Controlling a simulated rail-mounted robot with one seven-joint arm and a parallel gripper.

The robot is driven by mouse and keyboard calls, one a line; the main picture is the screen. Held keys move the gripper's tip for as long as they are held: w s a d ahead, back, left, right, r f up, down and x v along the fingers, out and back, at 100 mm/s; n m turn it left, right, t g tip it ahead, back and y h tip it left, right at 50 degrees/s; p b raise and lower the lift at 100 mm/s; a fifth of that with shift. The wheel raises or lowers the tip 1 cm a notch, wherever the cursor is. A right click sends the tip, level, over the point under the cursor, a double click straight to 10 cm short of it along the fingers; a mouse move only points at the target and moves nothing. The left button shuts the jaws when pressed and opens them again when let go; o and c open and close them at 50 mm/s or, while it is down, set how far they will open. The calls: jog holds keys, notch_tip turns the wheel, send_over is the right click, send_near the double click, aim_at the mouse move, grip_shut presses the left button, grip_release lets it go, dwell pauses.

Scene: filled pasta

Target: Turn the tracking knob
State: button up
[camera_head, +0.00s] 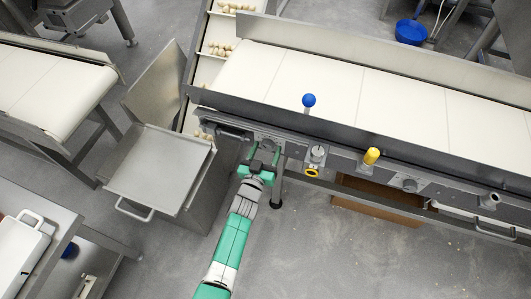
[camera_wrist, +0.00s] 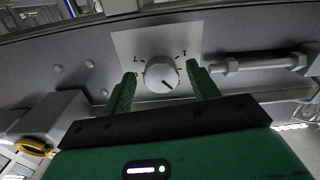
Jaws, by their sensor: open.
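The tracking knob (camera_wrist: 160,76) is a round light-grey dial with a dark pointer line. It sits on a pale plate (camera_wrist: 190,42) with markings, on the conveyor's side. In the wrist view my gripper (camera_wrist: 161,82) has its two green fingers apart, one on each side of the knob. I cannot tell whether the fingers touch it. The pointer line slants toward the lower right. In the head view my gripper (camera_head: 264,150) is at the near side of the conveyor, toward its left end, and hides the knob.
A threaded bolt (camera_wrist: 260,64) sticks out right of the plate. The conveyor frame carries a blue-topped lever (camera_head: 309,101), a yellow knob (camera_head: 371,156) and a yellow ring (camera_head: 312,173). A metal tray (camera_head: 158,166) stands to the left. Open floor (camera_head: 330,255) lies in front.

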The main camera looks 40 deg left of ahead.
jog(key=c, duration=1)
jog(key=shift+m, duration=0.3)
jog(key=m, duration=0.3)
jog(key=shift+m, duration=2.1)
jog(key=o, duration=1)
